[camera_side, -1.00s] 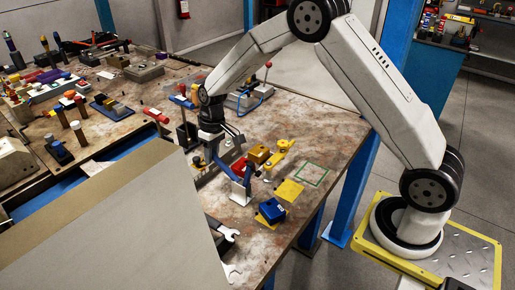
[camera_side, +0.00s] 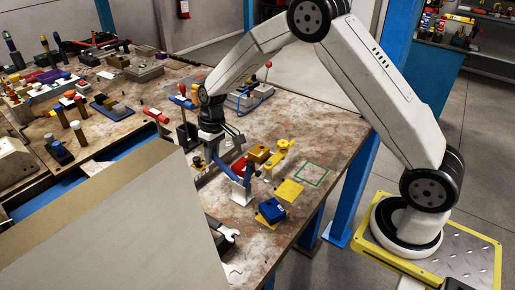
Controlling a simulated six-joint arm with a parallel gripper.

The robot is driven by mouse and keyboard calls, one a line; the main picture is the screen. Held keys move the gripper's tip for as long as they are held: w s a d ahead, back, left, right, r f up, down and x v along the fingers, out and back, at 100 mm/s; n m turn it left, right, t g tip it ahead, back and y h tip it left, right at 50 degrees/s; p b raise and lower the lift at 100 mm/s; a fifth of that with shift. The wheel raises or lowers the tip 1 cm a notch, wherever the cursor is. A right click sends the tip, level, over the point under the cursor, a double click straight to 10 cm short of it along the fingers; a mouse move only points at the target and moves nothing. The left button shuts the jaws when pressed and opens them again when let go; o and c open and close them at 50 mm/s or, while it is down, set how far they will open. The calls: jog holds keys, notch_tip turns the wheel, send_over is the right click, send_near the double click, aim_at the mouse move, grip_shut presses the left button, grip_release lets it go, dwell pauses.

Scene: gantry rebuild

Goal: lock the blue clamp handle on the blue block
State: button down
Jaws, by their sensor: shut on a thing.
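My gripper (camera_side: 217,157), dark and small in the side view, points down at the left part of the near bench. It is shut on the blue clamp handle (camera_side: 224,170), which slants down to the right toward a small silver base plate (camera_side: 240,193). The fingertips and their exact hold are too small to make out. A blue block (camera_side: 271,208) lies to the lower right, on a yellow square, apart from the gripper. I cannot tell whether the handle's clamp touches any block.
A yellow clamp (camera_side: 280,148) and a yellow block (camera_side: 260,154) stand right of my gripper, with a red piece (camera_side: 239,165) close by. Wrenches (camera_side: 228,236) lie at the front edge. A large grey-beige panel (camera_side: 120,225) blocks the lower left. The green-outlined square (camera_side: 311,174) is empty.

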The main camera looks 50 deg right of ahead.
aim_at(214, 157)
jog(key=shift+r, duration=0.1)
jog(key=shift+s+r+t, duration=0.65)
jog(key=shift+r+t, duration=0.05)
jog(key=shift+t, duration=0.4)
jog(key=shift+s+r+t, duration=0.6)
jog(key=shift+r+t, duration=0.1)
jog(key=shift+t, duration=0.4)
jog(key=shift+c, duration=2.4)
grip_release()
jog(key=v, duration=0.7)
jog(key=shift+s+r, duration=0.15)
jog(key=shift+r, duration=0.25)
